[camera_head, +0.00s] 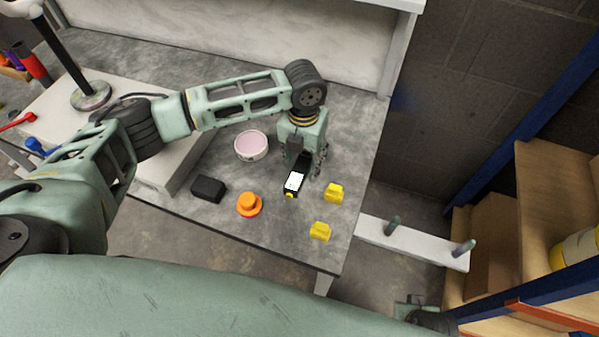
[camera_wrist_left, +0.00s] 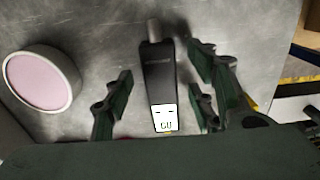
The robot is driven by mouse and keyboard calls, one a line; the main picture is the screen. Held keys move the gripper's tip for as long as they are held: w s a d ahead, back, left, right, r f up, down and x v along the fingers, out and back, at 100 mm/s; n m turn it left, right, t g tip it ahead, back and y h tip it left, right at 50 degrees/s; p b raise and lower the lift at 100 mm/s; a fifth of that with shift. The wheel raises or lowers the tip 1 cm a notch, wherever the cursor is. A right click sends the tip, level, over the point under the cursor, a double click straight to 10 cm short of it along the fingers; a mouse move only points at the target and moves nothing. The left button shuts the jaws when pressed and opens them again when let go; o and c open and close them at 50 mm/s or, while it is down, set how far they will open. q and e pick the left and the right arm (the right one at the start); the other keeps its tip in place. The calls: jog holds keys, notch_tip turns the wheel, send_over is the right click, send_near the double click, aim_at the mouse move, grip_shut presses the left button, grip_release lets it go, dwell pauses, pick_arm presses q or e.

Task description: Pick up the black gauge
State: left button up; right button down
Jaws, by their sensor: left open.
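The black gauge (camera_head: 299,173) lies on the grey table (camera_head: 330,230), with a white display at its near end and a small yellow tip. In the left wrist view the gauge (camera_wrist_left: 158,85) lies between the two fingers, with a gap on each side. My left gripper (camera_head: 305,165) is open and points down over the gauge. Its fingers also show in the left wrist view (camera_wrist_left: 160,90). In the head view the gripper hides part of the gauge's far end.
A round tub with pink contents (camera_head: 251,146) stands left of the gauge. A black block (camera_head: 208,188), an orange knobbed piece (camera_head: 249,204) and two yellow pieces (camera_head: 334,192) (camera_head: 320,231) lie nearby. Shelving (camera_head: 560,200) stands at the right.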

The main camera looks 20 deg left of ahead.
pick_arm(q)
jog(key=shift+f, duration=0.4)
jog(key=shift+c, duration=0.2)
grip_shut()
